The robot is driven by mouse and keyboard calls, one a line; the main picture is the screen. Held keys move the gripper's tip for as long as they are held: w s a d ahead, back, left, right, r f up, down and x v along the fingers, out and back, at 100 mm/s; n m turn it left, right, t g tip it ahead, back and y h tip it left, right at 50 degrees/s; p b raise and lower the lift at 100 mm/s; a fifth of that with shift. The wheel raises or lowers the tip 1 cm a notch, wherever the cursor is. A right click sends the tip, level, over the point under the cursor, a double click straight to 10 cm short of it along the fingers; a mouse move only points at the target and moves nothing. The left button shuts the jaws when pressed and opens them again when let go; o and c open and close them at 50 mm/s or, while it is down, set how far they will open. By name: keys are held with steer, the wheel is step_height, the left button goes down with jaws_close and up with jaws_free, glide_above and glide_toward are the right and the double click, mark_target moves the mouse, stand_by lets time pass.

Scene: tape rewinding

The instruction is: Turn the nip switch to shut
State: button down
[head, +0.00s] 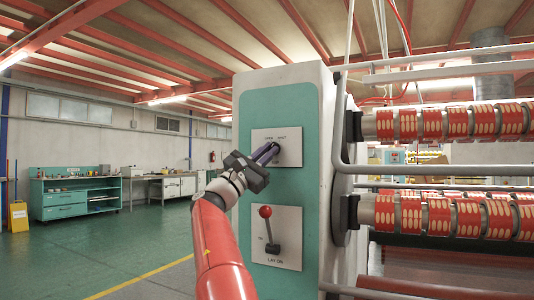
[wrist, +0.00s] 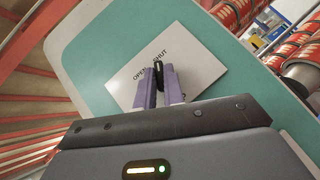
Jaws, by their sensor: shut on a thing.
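The nip switch is a small dark knob that shows in the wrist view (wrist: 159,62), on a pale plate (wrist: 195,70) lettered OPEN and SHUT. In the head view the plate (head: 291,157) is on the upper part of the teal machine panel. My gripper (head: 269,152) reaches it from the lower left. In the wrist view its two purple-grey fingers (wrist: 160,76) are closed on the knob, one on each side. The fingers hide most of the knob, and I cannot tell which word it points to.
Below the plate a red-knobbed LAY ON lever (head: 266,212) stands out from its own plate, close to my arm. Rollers with red bands (head: 455,122) and metal bars lie right of the panel. The floor at left is open, with a teal workbench (head: 75,197) far back.

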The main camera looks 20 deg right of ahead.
steer(key=c, duration=1.5)
jaws_free()
steer(key=b+v, duration=0.3)
steer(key=v, duration=0.5)
